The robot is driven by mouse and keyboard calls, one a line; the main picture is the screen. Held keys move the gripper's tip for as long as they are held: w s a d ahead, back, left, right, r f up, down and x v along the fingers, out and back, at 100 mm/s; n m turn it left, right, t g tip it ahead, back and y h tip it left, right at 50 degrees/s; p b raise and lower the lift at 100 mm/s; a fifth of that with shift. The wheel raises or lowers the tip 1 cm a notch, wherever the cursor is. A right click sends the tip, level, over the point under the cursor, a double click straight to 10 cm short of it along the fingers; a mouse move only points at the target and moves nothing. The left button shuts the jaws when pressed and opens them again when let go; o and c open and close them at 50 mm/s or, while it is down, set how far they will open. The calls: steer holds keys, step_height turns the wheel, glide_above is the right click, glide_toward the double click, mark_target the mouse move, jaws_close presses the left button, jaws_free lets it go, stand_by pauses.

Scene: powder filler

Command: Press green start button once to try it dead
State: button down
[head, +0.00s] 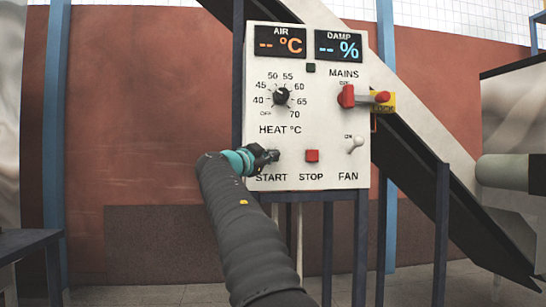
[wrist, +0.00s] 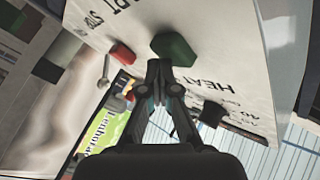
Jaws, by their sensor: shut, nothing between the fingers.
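The white control panel (head: 330,125) stands upright in front of me. The green start button (wrist: 175,48) shows in the wrist view, just beyond my fingertips. In the head view my gripper hides it above the START label. My gripper (head: 268,157) is shut and empty, with its tips at the button; it also shows in the wrist view (wrist: 160,70). I cannot tell whether the tips touch the button. The AIR display (head: 280,42) and DAMP display (head: 338,46) show only dashes with their units.
The red stop button (head: 312,156) is just right of my gripper, then the fan toggle (head: 355,144). Above are the heat dial (head: 281,96) and the red mains handle (head: 348,96), with a yellow lock tag (head: 386,106). A dark sloping chute (head: 445,200) runs behind, right.

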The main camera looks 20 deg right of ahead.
steer(key=shift+s+f, duration=0.1)
steer(key=shift+s, duration=0.05)
steer(key=shift+s+a+b, duration=0.25)
steer(key=shift+s+b, duration=0.55)
steer(key=shift+b, duration=0.25)
steer(key=s+b, duration=0.2)
steer(key=s+a+b, duration=0.1)
steer(key=s+b, duration=0.1)
steer(key=shift+s+a, duration=0.2)
steer(key=shift+s, duration=0.2)
stand_by(0.6)
